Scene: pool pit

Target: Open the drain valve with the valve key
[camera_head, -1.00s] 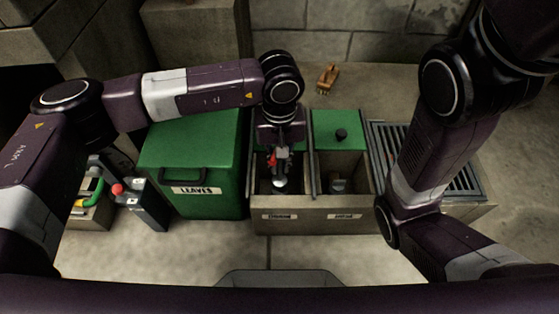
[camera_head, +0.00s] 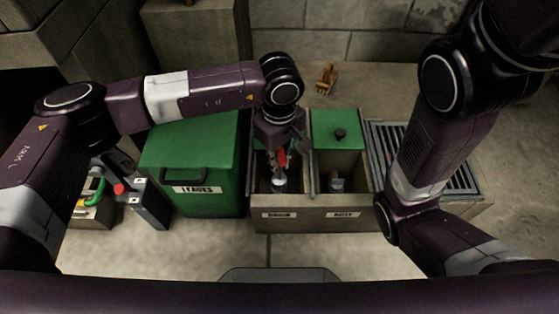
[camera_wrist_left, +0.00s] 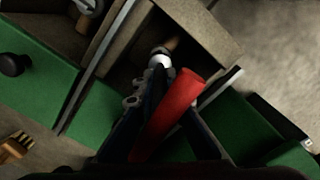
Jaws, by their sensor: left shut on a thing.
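My left gripper (camera_head: 279,160) is shut on the valve key, whose red handle (camera_head: 282,158) shows between the fingers. In the left wrist view the red bar (camera_wrist_left: 170,112) lies slanted across the fingers (camera_wrist_left: 150,105). The gripper reaches down into the open left compartment, labelled DRAIN (camera_head: 279,215). A silver round end (camera_wrist_left: 160,58) shows just beyond the fingertips, beside a brownish stub (camera_wrist_left: 171,44). Whether the key is seated on the drain valve cannot be told. My right gripper is out of view.
The right compartment has a green lid (camera_head: 337,125) with a black knob and a valve (camera_head: 337,183) inside. A green LEAVES bin (camera_head: 195,165) stands close on the left. A grating (camera_head: 455,160) lies right, near my right arm. A wooden brush (camera_head: 326,78) lies behind.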

